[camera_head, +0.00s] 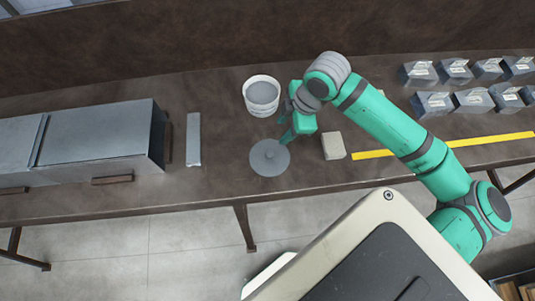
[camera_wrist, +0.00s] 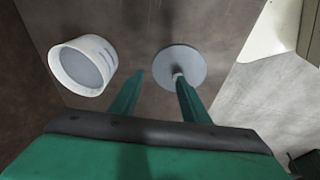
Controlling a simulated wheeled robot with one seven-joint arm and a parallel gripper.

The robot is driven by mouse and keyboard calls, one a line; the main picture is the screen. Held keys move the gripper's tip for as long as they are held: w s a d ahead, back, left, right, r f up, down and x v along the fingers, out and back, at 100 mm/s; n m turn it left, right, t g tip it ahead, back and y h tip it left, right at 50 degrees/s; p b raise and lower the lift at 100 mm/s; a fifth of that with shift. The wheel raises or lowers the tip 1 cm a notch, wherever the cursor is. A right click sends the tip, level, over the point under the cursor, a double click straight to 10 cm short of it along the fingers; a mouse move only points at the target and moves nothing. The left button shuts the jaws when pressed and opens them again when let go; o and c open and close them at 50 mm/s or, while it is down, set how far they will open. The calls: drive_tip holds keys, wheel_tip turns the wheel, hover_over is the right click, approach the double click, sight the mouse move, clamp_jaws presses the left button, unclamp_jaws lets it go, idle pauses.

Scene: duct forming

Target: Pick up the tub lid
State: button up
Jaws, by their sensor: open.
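The tub lid (camera_head: 264,159) is a flat grey disc with a small knob at its centre, lying on the brown bench near the front edge. In the wrist view the lid (camera_wrist: 187,69) is beyond my right fingertip, which overlaps the knob area. My gripper (camera_head: 288,134) is above the lid's upper right side, fingers pointing down. In the wrist view my gripper (camera_wrist: 158,75) is open with nothing between its fingers. The white tub (camera_head: 261,97) stands open behind the lid with grey contents; it also shows at the left of the wrist view (camera_wrist: 84,66).
A long grey metal duct (camera_head: 90,140) lies at the left, with a flat grey strip (camera_head: 194,140) beside it. A beige block (camera_head: 333,145) and a yellow rule (camera_head: 480,140) lie to the right. Several grey boxes (camera_head: 434,104) stand at the far right.

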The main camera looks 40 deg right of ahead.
sight(270, 154)
drive_tip(key=a+r+n+g, duration=0.2)
drive_tip(key=a, duration=0.2)
drive_tip(key=shift+s+a+f, duration=0.1)
drive_tip(key=shift+a+f, duration=0.15)
drive_tip(key=shift+f, duration=1.4)
drive_tip(key=shift+s+a+f, duration=0.1)
drive_tip(key=shift+a+f, duration=0.1)
drive_tip(key=shift+f, duration=1.5)
drive_tip(key=shift+a+f, duration=0.25)
drive_tip(key=shift+f, duration=1.4)
clamp_jaws()
